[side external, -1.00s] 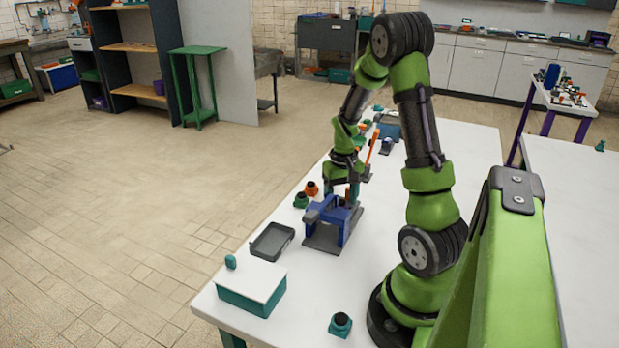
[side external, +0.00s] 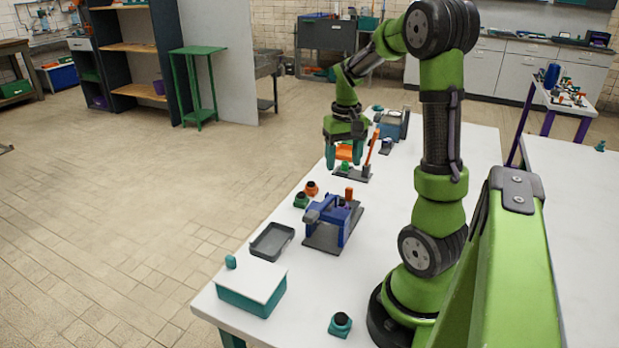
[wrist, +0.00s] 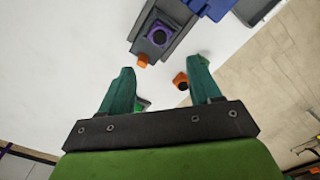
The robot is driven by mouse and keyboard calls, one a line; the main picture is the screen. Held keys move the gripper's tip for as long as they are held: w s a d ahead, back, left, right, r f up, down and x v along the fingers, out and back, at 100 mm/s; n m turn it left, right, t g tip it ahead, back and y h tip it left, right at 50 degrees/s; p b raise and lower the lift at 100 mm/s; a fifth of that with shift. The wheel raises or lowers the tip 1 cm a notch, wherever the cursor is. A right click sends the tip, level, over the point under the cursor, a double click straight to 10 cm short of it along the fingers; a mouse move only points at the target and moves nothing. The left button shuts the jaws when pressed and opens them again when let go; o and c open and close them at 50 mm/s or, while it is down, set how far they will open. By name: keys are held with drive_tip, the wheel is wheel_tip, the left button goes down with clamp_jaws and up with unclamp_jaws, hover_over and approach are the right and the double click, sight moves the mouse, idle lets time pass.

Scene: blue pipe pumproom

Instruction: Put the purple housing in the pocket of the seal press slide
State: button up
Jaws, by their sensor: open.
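The purple housing (wrist: 158,35), a squarish block with a dark round top, sits on the dark grey slide (wrist: 176,13) of the seal press in the wrist view. It looks set in the slide's pocket, but I cannot tell how deep. An orange knob (wrist: 143,61) is at the slide's near end. The blue seal press (side external: 333,217) stands on its dark base in the side view, where the housing is hard to make out. My gripper (side external: 344,163) is open and empty, above the table beyond the press; its teal fingers (wrist: 160,70) are spread apart, clear of the housing.
Orange (side external: 311,188) and green (side external: 301,200) housings stand left of the press. A grey tray (side external: 272,241) and a white-topped teal box (side external: 252,290) lie nearer. An upright orange lever (side external: 372,147) stands close to my gripper.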

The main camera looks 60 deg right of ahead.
drive_tip(key=w+a+r+n+t, duration=0.1)
drive_tip(key=w+a+r+t, duration=0.15)
drive_tip(key=a, duration=0.35)
drive_tip(key=w+a+r+n+t, duration=0.1)
drive_tip(key=a+r, duration=0.2)
drive_tip(key=a, duration=0.4)
drive_tip(key=s+a+r+n+t+y, duration=0.1)
drive_tip(key=s+a+t, duration=0.1)
drive_tip(key=a, duration=0.5)
drive_tip(key=s+a+r+n+t+y, duration=0.1)
drive_tip(key=s+a+r+n, duration=0.1)
drive_tip(key=a, duration=0.6)
drive_tip(key=shift+a+t, duration=0.2)
drive_tip(key=shift+t, duration=0.15)
